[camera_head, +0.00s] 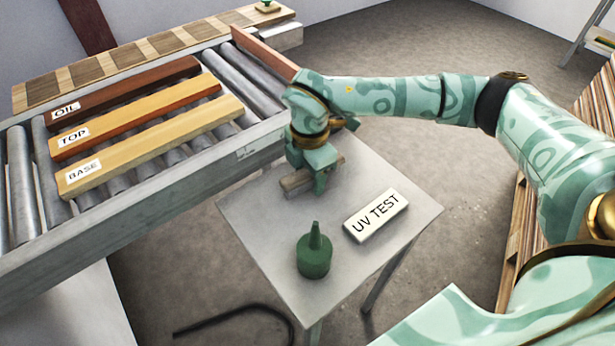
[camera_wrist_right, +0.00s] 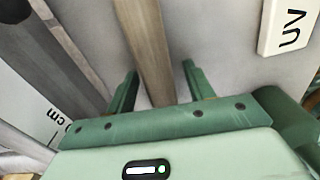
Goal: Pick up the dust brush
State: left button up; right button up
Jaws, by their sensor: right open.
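The dust brush (camera_head: 297,182) shows in the head view as a greyish wooden piece on the small grey table (camera_head: 256,228), near its conveyor side. My right gripper (camera_head: 312,178) is directly over it and hides part of it. In the right wrist view the brush's wooden length (camera_wrist_right: 150,45) runs between the two fingers of my right gripper (camera_wrist_right: 160,72). The fingers are open, with a gap on each side of the wood. The bristles cannot be made out. My left gripper is not in view.
A green bottle with a pointed nozzle (camera_head: 314,255) and a white "UV TEST" block (camera_head: 376,216) stand on the same table. The roller conveyor (camera_head: 150,200) carries boards labelled OIL, TOP and BASE (camera_head: 150,145). Its side rail lies close to my right gripper.

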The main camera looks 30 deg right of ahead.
jog(key=c, duration=1.1)
jog(key=shift+r, duration=0.1)
